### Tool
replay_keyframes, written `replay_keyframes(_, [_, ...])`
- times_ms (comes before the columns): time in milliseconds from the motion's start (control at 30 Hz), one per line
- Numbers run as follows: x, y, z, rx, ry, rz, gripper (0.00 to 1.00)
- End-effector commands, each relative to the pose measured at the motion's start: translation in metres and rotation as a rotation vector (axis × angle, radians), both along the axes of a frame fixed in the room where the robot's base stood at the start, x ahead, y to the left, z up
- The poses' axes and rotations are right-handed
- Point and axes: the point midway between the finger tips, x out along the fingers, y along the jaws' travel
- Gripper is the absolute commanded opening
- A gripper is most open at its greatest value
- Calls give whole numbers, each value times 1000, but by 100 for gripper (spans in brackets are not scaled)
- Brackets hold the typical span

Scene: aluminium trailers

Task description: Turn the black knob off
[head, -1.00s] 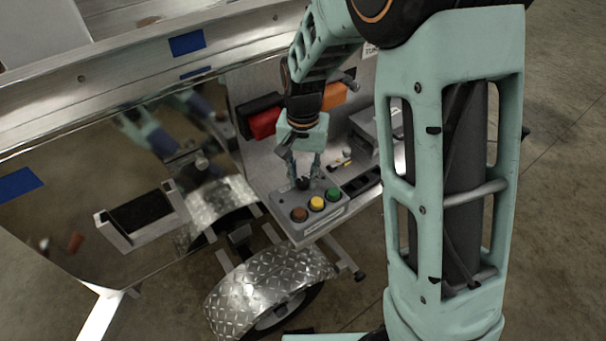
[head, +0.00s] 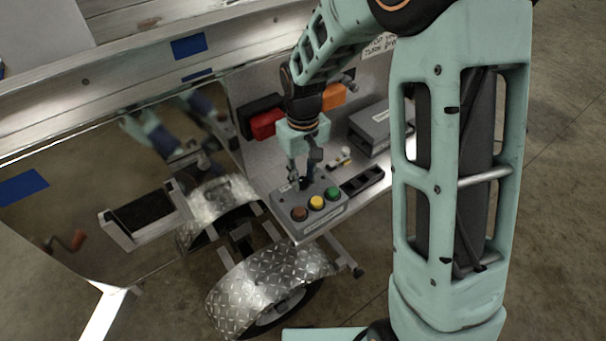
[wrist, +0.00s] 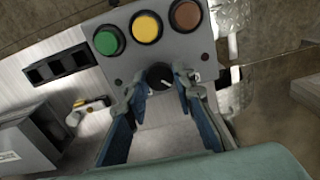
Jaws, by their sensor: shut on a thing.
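The black knob (wrist: 160,76) sits on a grey control box (head: 328,205), on the same face as a green button (head: 333,194), a yellow button (head: 316,202) and a brown button (head: 299,214). A white pointer line shows on the knob in the wrist view. My gripper (wrist: 162,80) points down at the box, with one finger on each side of the knob, shut on it. In the head view my gripper (head: 302,182) hides most of the knob.
A slotted black holder (head: 362,181) and a grey box (head: 372,128) are on the metal shelf right of the control box. Red (head: 266,123) and orange (head: 334,97) boxes are behind. A diamond-plate fender (head: 262,285) is below in front.

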Motion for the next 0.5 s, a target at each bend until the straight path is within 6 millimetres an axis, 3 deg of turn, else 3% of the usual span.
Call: replay_keyframes(500, [1,0,0,1,-2,55,0])
